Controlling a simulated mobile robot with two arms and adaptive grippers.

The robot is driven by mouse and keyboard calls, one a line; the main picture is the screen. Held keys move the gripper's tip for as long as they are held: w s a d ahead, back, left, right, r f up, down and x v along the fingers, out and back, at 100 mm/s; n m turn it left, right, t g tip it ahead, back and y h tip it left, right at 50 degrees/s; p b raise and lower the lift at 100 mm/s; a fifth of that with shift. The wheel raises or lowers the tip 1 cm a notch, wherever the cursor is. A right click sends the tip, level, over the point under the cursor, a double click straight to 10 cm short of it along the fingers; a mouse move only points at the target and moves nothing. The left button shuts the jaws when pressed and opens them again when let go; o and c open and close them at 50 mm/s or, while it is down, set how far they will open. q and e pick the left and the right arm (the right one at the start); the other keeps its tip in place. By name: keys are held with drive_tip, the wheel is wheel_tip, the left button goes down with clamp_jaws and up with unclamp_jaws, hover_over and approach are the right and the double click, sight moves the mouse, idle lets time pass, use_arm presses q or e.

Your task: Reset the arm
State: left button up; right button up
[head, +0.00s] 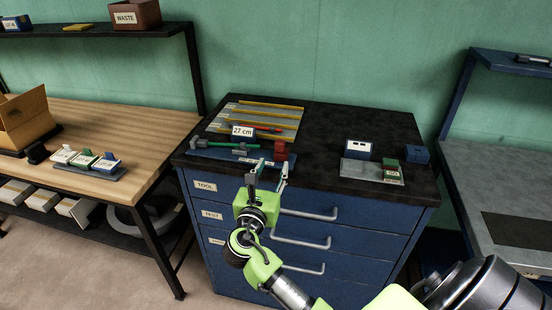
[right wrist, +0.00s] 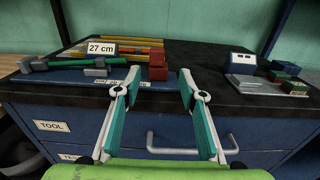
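On the front left of the dark cabinet top (head: 330,125), a blue base plate (head: 225,153) carries a green bar (head: 215,146), small grey blocks and a red block (head: 280,149). The bar looks like the arm, though I cannot be sure. The right wrist view also shows the green bar (right wrist: 85,62), lying nearly level to the left of the red block (right wrist: 158,67). My right gripper (head: 268,173) is open and empty at the cabinet's front edge, just in front of the plate. In the right wrist view its fingers (right wrist: 159,82) stand apart below the red block. My left gripper is out of view.
A "27 cm" sign (head: 242,131) stands behind the bar, before a tray of yellow and red strips (head: 268,115). A white-faced box (head: 358,149) and a grey plate (head: 365,172) are at right. Drawer handles (head: 308,215) protrude below. The middle cabinet top is clear.

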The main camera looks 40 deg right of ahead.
drive_tip(key=shift+s+a, duration=0.5)
